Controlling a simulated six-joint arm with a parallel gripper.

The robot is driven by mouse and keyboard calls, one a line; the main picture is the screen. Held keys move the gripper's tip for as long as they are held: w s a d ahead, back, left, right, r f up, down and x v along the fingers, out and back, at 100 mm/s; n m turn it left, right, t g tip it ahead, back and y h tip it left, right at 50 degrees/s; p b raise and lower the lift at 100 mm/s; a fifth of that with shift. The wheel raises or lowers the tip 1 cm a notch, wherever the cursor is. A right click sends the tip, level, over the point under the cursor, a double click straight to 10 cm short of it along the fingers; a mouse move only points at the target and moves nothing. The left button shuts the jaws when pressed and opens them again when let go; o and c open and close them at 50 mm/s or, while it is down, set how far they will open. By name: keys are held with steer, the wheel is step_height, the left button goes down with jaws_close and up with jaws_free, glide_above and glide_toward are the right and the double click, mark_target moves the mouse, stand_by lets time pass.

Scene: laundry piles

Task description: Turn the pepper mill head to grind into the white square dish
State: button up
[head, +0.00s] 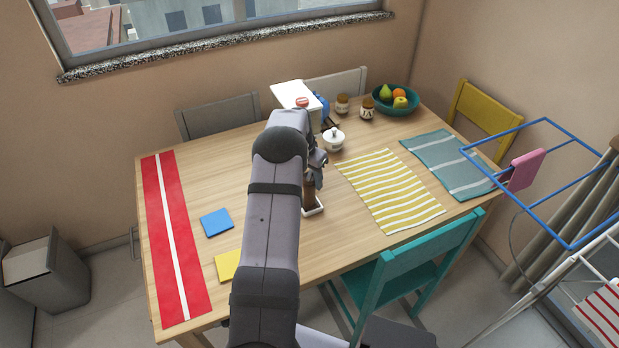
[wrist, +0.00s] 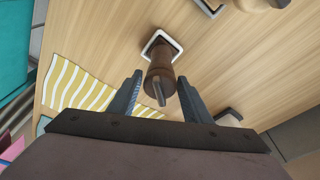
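The brown wooden pepper mill (head: 309,196) shows in the head view just below my gripper (head: 315,168), partly hidden by my arm. In the wrist view the mill (wrist: 160,78) lies between the two fingertips of my gripper (wrist: 160,92), with a gap on both sides. The fingers are open and not closed on it. The white square dish (head: 315,212) is at the mill's lower end. In the wrist view its rim (wrist: 176,44) frames the mill's far end. I cannot tell whether the mill touches the dish.
A white lidded pot (head: 334,139), two jars (head: 342,104) and a fruit bowl (head: 396,100) stand behind. A yellow-striped cloth (head: 390,188) lies right, a red runner (head: 172,235) left, with a blue square (head: 216,222) and a yellow square (head: 227,266) near it. A teal chair (head: 410,272) stands at the front.

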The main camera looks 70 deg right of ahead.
steer(key=c, duration=0.4)
steer(key=shift+o, duration=0.2)
steer(key=m+b, duration=0.1)
steer(key=m, duration=0.3)
steer(key=shift+f+g, duration=0.1)
steer(key=shift+g, duration=0.3)
steer(key=m, duration=0.4)
steer(key=shift+g+y+b, duration=0.3)
steer(key=shift+y+b, duration=0.1)
steer(key=o, duration=0.7)
steer(key=shift+c, duration=0.2)
steer(key=shift+r, duration=0.25)
